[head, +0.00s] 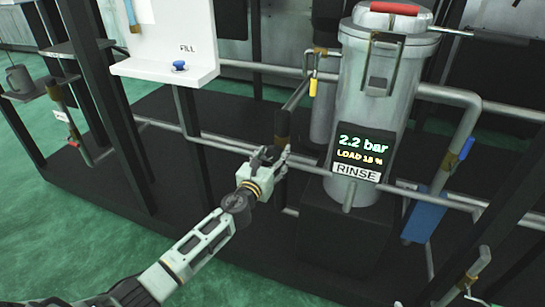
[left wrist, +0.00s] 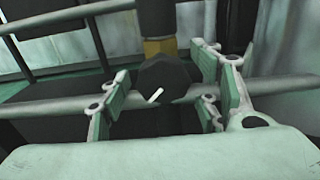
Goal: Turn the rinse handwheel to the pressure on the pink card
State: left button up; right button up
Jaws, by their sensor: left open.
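A dark round handwheel (left wrist: 166,76) with a white mark shows in the left wrist view, below a brass collar on a dark vertical stem. My left gripper (left wrist: 160,98) is open, its green-padded fingers on either side of the wheel; I cannot tell if they touch it. In the head view my left gripper (head: 270,160) is at the pipework left of the rinse tank (head: 385,85) and largely hides the wheel. The tank's display (head: 359,150) reads 2.2 bar and LOAD 18 %, above a RINSE label (head: 356,172). I see no pink card. My right gripper is not in view.
Horizontal pipes (head: 225,143) run close to my left gripper. Dark posts (head: 105,90) rise at left. Green floor (head: 70,215) is open at lower left.

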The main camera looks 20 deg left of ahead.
pick_arm(q)
jog(key=shift+c, duration=0.3)
jog(key=c, duration=1)
jog(key=shift+c, duration=0.2)
jog(key=n, duration=0.4)
jog(key=shift+a+n, duration=0.1)
jog(key=shift+n, duration=0.2)
jog(key=n, duration=0.2)
jog(key=shift+f+n, duration=0.1)
jog(key=shift+n, duration=0.3)
jog(key=n, duration=0.3)
jog(key=shift+f+n, duration=0.1)
jog(key=shift+n, duration=1.3)
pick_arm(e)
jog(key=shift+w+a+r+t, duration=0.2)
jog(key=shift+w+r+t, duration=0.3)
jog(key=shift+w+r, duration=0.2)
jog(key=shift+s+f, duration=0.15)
